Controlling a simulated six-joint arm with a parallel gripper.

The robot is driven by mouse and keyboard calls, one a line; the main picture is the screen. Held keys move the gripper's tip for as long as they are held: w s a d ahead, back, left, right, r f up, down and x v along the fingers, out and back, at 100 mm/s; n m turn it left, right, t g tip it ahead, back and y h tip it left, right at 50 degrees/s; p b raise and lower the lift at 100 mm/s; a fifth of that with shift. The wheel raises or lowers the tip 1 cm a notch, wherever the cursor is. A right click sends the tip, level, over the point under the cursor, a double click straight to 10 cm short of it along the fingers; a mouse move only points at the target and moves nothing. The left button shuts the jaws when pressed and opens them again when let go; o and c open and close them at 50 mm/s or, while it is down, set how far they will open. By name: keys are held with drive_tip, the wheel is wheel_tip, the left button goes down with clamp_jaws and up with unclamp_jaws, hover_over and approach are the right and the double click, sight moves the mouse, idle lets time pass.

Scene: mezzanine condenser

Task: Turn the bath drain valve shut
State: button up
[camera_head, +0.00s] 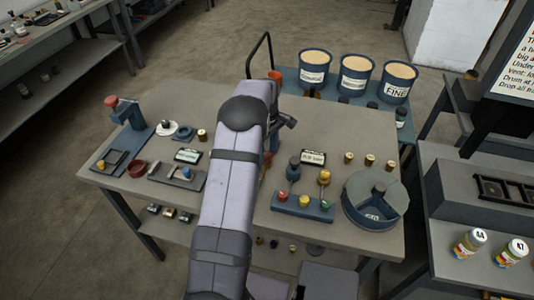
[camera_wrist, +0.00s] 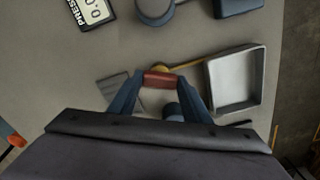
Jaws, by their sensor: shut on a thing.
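In the wrist view my gripper (camera_wrist: 158,88) has its two dark blue fingers closed on a short red-brown handle (camera_wrist: 158,79). A thin brass-coloured rod (camera_wrist: 190,66) shows just beyond it, running right toward a tray. A dark blue round part (camera_wrist: 172,110) shows between the fingers, nearer the wrist. I cannot tell for sure that this handle is the drain valve's, nor how far it is turned. In the head view my own arm covers the middle of the workbench (camera_head: 335,130) and hides the fingertips and what they hold.
A shallow grey tray (camera_wrist: 235,78) is close to the right finger. A pressure display (camera_wrist: 90,10) and a dark blue block (camera_wrist: 238,6) lie beyond. In the head view a round dark drum (camera_head: 376,200), a block with coloured knobs (camera_head: 302,205) and several labelled buckets (camera_head: 355,76) stand right of the arm.

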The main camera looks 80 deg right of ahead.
sight(267, 155)
drive_tip(key=m, duration=0.6)
drive_tip(key=shift+m+b, duration=0.3)
drive_tip(key=shift+b, duration=0.05)
drive_tip(key=m, duration=0.6)
idle(0.4)
drive_tip(key=o, duration=1)
drive_tip(key=shift+o, duration=0.2)
drive_tip(key=shift+r+b, duration=1.35)
drive_tip(key=shift+r, duration=2.4)
